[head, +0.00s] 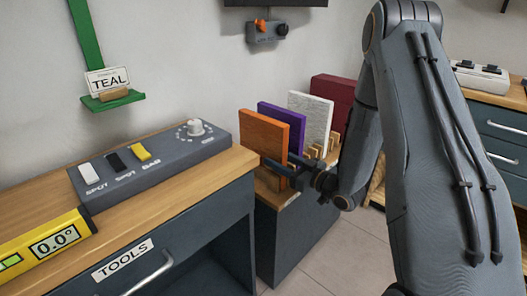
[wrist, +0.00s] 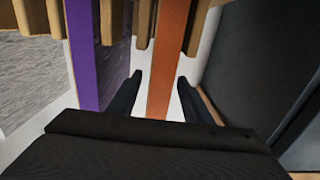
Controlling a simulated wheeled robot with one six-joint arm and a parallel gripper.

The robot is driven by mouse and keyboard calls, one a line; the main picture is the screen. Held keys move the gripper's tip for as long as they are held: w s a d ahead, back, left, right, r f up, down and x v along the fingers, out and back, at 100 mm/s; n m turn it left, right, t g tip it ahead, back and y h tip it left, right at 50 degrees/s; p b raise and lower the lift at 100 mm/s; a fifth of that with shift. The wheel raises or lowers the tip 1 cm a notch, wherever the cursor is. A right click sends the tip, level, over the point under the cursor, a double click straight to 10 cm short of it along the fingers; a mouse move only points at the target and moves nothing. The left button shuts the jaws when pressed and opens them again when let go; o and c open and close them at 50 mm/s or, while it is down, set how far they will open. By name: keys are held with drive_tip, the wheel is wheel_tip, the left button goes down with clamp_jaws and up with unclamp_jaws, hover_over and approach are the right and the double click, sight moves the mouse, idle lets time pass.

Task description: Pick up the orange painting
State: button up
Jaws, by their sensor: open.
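The orange painting (head: 264,136) stands upright in a slotted wooden rack (head: 268,180), in front of the purple and white ones. In the wrist view the orange painting (wrist: 171,65) shows edge-on as a narrow strip. My gripper (head: 283,171) is at its right side in the head view. In the wrist view my open gripper (wrist: 160,95) has one finger on each side of the orange edge. Gaps show between the edge and both fingers. The finger on the left lies between the purple and orange paintings.
The purple painting (head: 281,127) and white painting (head: 311,115) stand close behind; a dark red panel (head: 333,100) is farther back. The tools desk (head: 205,165) with a grey switch box (head: 150,163) is to the left. Floor (head: 345,240) shows at lower right.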

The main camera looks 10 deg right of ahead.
drive_tip(key=shift+w, duration=0.1)
clamp_jaws()
